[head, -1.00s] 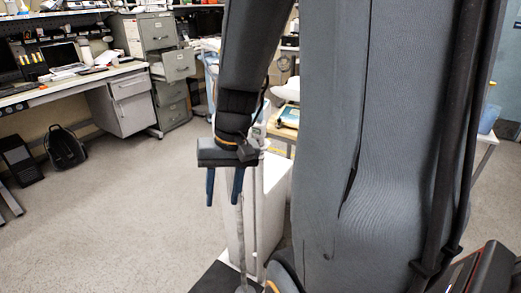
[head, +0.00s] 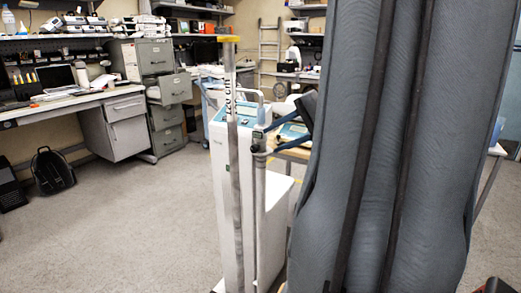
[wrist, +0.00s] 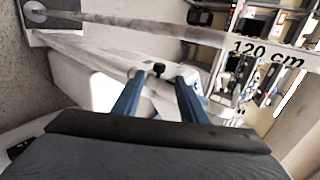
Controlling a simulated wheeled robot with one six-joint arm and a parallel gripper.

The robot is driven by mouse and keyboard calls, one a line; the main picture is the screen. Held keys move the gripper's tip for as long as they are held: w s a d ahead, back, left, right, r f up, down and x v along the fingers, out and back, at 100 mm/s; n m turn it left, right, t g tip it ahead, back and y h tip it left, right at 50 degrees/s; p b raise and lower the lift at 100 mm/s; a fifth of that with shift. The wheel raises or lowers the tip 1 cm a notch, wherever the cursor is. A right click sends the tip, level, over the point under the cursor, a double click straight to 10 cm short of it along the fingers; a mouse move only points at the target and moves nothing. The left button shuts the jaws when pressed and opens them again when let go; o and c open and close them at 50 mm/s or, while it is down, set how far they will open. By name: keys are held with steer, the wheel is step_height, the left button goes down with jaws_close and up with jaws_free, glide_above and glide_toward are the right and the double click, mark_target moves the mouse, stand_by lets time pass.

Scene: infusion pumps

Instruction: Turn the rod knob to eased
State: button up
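A small black rod knob (wrist: 159,68) sits on a pale rod (wrist: 115,60) in the wrist view. In the head view the dark knob area (head: 257,143) is near the top of the shorter rod (head: 260,190), partly confused with my fingertips. My gripper (head: 266,141) comes in from the right with its blue fingers pointing left at that height. In the wrist view my gripper (wrist: 159,77) is open and empty, with the knob between and just beyond its fingertips. I cannot tell whether a finger touches it. The knob's setting is not readable.
A tall grey pole (head: 234,150) with a yellow top stands left of the rod; its "120 cm" marking (wrist: 268,50) shows in the wrist view. A white cabinet (head: 278,200) stands behind. A desk (head: 75,105) is far left; the left floor is open.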

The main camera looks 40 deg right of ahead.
mark_target(257, 147)
steer(key=x, duration=0.6)
steer(key=shift+w+a+f, duration=0.15)
steer(key=shift+w+f, duration=0.05)
jaws_close()
